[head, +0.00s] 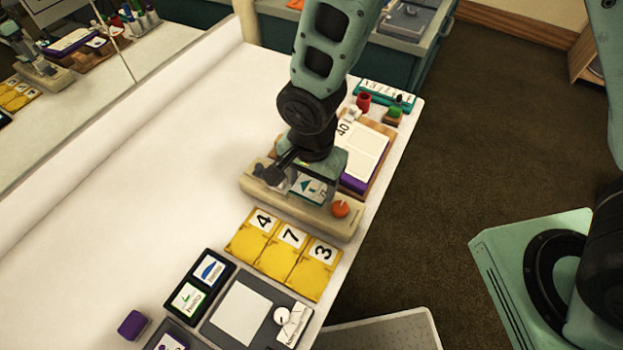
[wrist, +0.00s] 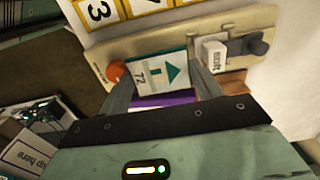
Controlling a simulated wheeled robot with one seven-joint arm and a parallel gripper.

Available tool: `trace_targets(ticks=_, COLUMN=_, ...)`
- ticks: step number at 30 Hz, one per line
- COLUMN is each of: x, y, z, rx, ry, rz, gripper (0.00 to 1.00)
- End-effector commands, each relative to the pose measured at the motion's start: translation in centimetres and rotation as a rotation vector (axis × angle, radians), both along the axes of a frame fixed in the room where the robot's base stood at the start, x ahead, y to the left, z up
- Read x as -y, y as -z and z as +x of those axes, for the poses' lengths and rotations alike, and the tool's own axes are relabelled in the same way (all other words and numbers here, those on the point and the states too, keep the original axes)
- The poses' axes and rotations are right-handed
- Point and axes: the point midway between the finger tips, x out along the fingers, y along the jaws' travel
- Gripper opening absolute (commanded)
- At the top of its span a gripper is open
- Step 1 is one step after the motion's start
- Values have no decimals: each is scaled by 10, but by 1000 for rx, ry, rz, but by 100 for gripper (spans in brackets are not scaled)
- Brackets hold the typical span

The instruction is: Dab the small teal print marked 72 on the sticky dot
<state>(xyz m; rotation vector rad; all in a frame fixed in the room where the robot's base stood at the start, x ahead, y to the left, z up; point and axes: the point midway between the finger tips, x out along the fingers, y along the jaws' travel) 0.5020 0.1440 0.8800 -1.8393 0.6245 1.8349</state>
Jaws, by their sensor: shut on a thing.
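A small print (wrist: 148,82) with teal marks, a teal triangle and the number 72 is between the two fingers of my gripper (wrist: 160,78) in the wrist view. My gripper is shut on it. In the head view the print (head: 306,188) shows under my gripper (head: 303,180), partly hidden by it. It is over a long beige bar (head: 255,190); I cannot tell whether they touch. A round orange piece (head: 340,208) is at the bar's right end, beside the print. I cannot tell which thing is the sticky dot.
Yellow tiles (head: 281,252) marked 4, 7 and 3 lie in front of the bar. A grey board (head: 218,318) with a white sheet and a round white piece (head: 281,316) lies nearer. A wooden tray (head: 382,170) is behind my gripper. The white table (head: 130,190) is clear at left.

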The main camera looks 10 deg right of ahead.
Motion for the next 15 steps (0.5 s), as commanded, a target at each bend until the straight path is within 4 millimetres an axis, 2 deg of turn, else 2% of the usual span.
trace_targets(ticks=15, x=0, y=4, z=0, rx=0, ry=0, rz=0, gripper=43)
